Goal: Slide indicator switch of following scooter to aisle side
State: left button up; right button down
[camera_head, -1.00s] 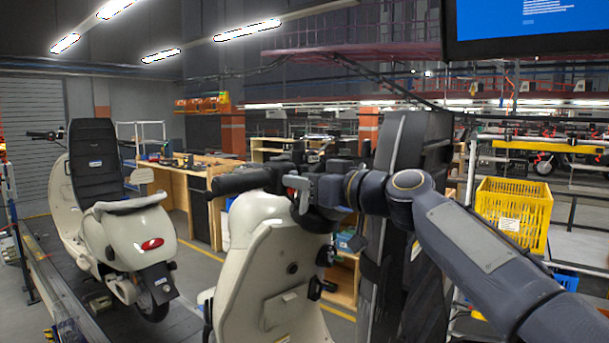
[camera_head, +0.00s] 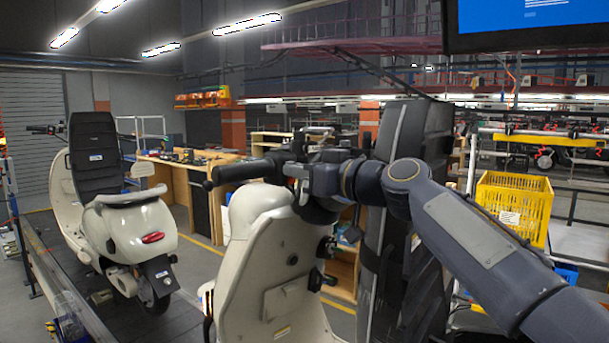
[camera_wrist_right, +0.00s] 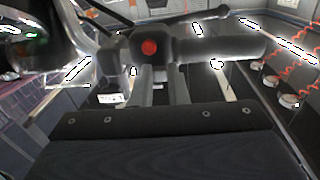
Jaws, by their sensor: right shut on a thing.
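The near cream scooter (camera_head: 262,255) stands upright at the middle front, its black handlebar grip (camera_head: 241,171) pointing left. My right gripper (camera_head: 303,176) is at the inner end of this grip, against the switch housing. In the right wrist view, a red button (camera_wrist_right: 149,47) shows on the dark housing, with the black grip (camera_wrist_right: 222,47) to its right. The two fingers (camera_wrist_right: 163,85) reach up to the housing's underside, close together. They are shut on the indicator switch, which the fingers and housing hide, so its position cannot be told. My left gripper is out of view.
Another cream scooter (camera_head: 137,232) stands on the conveyor (camera_head: 65,285) at left. Wooden workbenches (camera_head: 188,190) are behind. A yellow crate (camera_head: 513,207) is at right, and a screen (camera_head: 530,20) hangs above. A tall dark panel (camera_head: 400,150) stands behind my right arm.

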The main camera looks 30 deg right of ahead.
jog(key=shift+a, duration=0.1)
jog(key=c, duration=1.4)
grip_release()
jog(key=shift+s+a, duration=0.1)
jog(key=b+v, duration=0.2)
jog(key=v, duration=0.5)
jog(key=shift+s+d+b, duration=0.25)
jog(key=shift+s+b, duration=0.1)
